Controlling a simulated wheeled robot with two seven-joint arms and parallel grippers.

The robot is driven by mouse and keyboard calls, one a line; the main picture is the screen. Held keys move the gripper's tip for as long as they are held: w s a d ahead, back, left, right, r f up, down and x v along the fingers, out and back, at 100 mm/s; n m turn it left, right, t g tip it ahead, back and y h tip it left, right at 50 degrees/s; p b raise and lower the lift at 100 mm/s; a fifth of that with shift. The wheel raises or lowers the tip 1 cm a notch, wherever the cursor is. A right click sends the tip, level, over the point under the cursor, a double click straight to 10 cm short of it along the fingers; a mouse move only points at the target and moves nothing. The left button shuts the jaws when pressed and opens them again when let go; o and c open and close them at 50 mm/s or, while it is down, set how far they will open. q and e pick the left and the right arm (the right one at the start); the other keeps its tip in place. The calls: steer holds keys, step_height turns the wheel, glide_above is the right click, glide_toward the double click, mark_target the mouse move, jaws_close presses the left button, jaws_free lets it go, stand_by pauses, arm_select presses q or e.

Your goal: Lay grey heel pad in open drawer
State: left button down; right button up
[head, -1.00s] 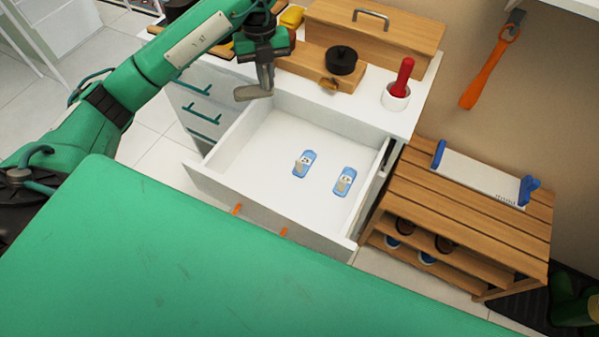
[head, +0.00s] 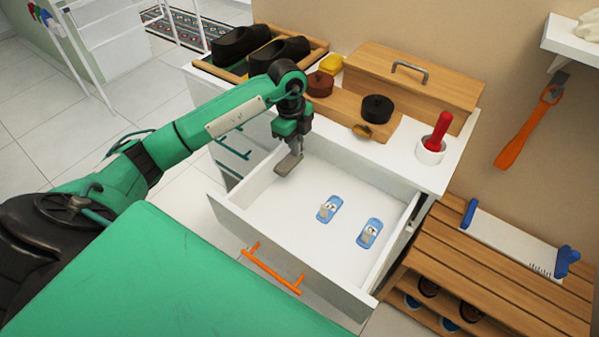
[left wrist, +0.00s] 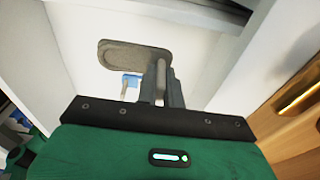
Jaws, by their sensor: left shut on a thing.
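The grey heel pad (head: 288,164) is held by my left gripper (head: 296,149) above the left part of the open drawer. In the left wrist view the pad (left wrist: 132,56) sticks out to the left of the fingers (left wrist: 161,84), which are shut on its edge. The open drawer (head: 290,213) is white with an orange handle (head: 272,270). Two blue packets (head: 329,208) (head: 370,233) lie on its floor, towards the middle and right. The left part of the drawer floor is bare. My right gripper is not in view.
On the cabinet top stand a wooden box (head: 415,80), a black tin (head: 377,108), a brown tin (head: 320,84), a red-handled tool in a white cup (head: 431,151) and a tray of dark shoes (head: 240,50). A slatted wooden rack (head: 480,270) stands at the right.

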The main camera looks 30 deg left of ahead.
arm_select(q)
step_height(320, 180, down, 6)
steer(key=shift+f, duration=0.1)
step_height(320, 180, down, 3)
steer(key=shift+f, duration=0.5)
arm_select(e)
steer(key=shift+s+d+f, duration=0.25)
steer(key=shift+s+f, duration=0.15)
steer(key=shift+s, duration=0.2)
arm_select(q)
steer(key=shift+f, duration=0.15)
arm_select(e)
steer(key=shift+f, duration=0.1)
arm_select(q)
steer(key=c, duration=1.5)
jaws_free()
steer(key=shift+c, duration=0.2)
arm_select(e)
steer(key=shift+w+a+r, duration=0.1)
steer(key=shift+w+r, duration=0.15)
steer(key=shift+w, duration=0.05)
